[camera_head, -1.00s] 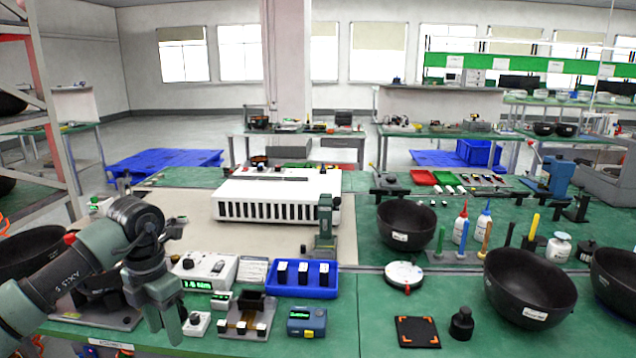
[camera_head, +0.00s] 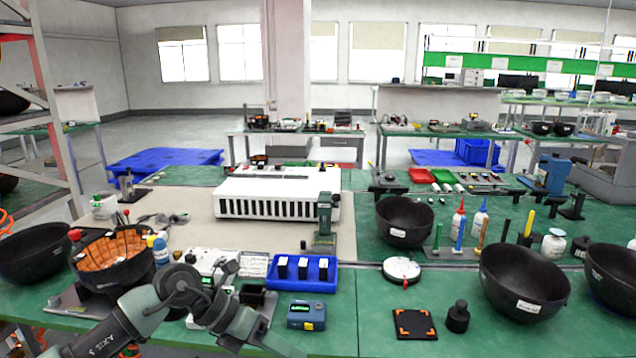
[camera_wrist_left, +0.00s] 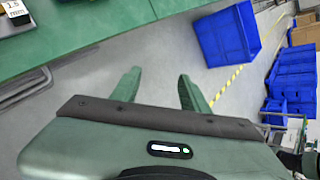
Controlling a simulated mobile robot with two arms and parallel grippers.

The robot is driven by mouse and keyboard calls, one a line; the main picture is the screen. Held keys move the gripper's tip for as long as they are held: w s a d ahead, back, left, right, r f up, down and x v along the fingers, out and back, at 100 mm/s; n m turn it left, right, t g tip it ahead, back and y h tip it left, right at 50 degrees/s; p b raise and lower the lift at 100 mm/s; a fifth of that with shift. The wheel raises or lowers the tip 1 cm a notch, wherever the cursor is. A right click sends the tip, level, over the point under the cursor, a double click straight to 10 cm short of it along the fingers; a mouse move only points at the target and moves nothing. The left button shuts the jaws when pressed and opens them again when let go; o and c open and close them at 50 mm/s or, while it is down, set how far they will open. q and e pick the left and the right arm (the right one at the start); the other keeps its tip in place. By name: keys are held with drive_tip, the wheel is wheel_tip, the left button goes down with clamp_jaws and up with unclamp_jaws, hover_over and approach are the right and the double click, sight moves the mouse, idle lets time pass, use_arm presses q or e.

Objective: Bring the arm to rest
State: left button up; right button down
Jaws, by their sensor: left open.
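My left gripper (camera_wrist_left: 158,88) is open in the left wrist view. Its two green fingers stand apart with nothing between them, over bare grey floor beyond the table edge. In the head view my left arm (camera_head: 180,290) comes in low from the left, bends near the front of the table and runs down to the right toward the bottom edge. The fingertips are not visible in the head view. My right arm and gripper are not in view.
The green table (camera_head: 365,300) carries a blue tray (camera_head: 333,287) of black parts, a blue device (camera_head: 306,315), a black bowl (camera_head: 520,287) and an orange-lined bowl (camera_head: 150,270). Blue crates (camera_wrist_left: 222,35) stand on the floor in the wrist view.

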use_arm(q)
drive_tip(key=s+d+r+n+t+h, duration=0.3)
drive_tip(key=d+r+n+h, duration=0.2)
drive_tip(key=d+r+h, duration=0.5)
wheel_tip(320, 180, up, 4)
drive_tip(key=w+a+n+t, duration=0.2)
drive_tip(key=a+n+t, duration=0.1)
drive_tip(key=n+t, duration=0.6)
drive_tip(key=w+a+f+n+t+y, duration=0.2)
drive_tip(key=a+f+n+t+y, duration=0.5)
drive_tip(key=a+n+y, duration=0.8)
drive_tip(key=s+a+f+n+g+y, duration=0.3)
drive_tip(key=s+f+n+g+y, duration=0.15)
drive_tip(key=f+n, duration=0.45)
drive_tip(key=s+a+f+n+g, duration=0.2)
drive_tip(key=s+f+g, duration=0.4)
drive_tip(key=s+f, duration=0.5)
drive_tip(key=s+a+f+n+g, duration=0.1)
drive_tip(key=s+f+g, duration=0.5)
drive_tip(key=s, duration=0.8)
wheel_tip(320, 180, down, 24)
drive_tip(key=s+a+f+g+p, duration=0.1)
drive_tip(key=s+a+f+g, duration=0.1)
drive_tip(key=s+f, duration=1.5)
drive_tip(key=shift+s+a+p, duration=0.35)
drive_tip(key=shift+s+a, duration=0.2)
